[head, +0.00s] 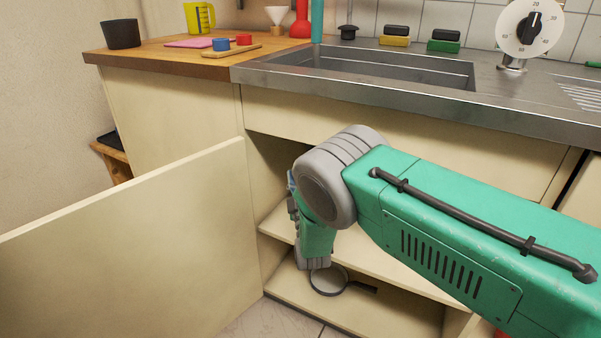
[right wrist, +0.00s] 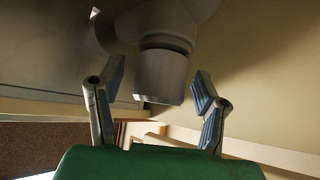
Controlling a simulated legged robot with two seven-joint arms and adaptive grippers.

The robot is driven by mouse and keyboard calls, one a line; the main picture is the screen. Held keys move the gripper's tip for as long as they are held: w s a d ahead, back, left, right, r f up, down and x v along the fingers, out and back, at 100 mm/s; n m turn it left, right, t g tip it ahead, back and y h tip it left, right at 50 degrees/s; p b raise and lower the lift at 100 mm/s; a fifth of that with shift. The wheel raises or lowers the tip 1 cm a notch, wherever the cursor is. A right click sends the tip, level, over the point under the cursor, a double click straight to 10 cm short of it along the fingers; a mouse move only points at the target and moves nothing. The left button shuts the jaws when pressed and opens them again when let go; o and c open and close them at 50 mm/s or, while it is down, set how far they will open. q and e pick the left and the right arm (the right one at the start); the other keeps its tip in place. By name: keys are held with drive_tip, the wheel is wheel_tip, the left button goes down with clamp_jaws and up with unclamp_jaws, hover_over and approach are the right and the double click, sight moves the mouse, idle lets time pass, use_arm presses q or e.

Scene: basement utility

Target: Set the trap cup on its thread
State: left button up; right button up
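In the right wrist view, a grey trap cup (right wrist: 161,76) hangs upright directly below a wider grey collar (right wrist: 166,43) under the sink. I cannot tell how far it sits on the thread, which is hidden. My right gripper (right wrist: 159,82) is open, with one blue-padded finger on each side of the cup. A gap shows between each finger and the cup. In the head view my right arm reaches into the open cabinet under the sink and hides the cup and the fingers. My left gripper is not in view.
The cabinet door (head: 140,245) stands open at the left. A round, handled pan-like object (head: 328,281) lies on the cabinet floor. The sink basin (head: 370,70) is above. A wooden counter (head: 165,55) holds a black cup (head: 122,34) and a yellow jug (head: 199,17).

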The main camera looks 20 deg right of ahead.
drive_tip(key=shift+f, duration=0.1)
drive_tip(key=shift+s+a+f, duration=0.15)
drive_tip(key=shift+s+f, duration=0.05)
drive_tip(key=shift+s, duration=0.2)
drive_tip(key=v, duration=1.1)
drive_tip(key=shift+w+f, duration=0.1)
